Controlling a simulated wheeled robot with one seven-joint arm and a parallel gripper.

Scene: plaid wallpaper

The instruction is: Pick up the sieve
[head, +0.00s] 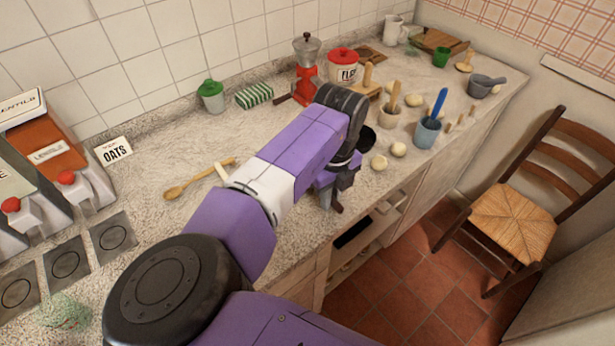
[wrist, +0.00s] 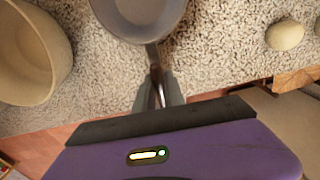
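The sieve (wrist: 143,12) shows at the top of the wrist view as a dark grey round bowl with a thin brownish handle. I cannot make out any mesh. In the head view a dark round part (head: 367,140) shows beside my wrist, and the rest is hidden behind my arm. My gripper (wrist: 158,82) is over the counter's front edge, its fingers close on both sides of the handle and seemingly shut on it. I cannot tell whether the bowl touches the counter.
A beige bowl (wrist: 28,55) stands left of the sieve in the wrist view. Pale round lumps (head: 379,162) lie right of my gripper. A blue-grey cup (head: 427,132) stands beyond them. A wooden spoon (head: 200,178) lies left of my arm. A chair (head: 515,215) stands at the right.

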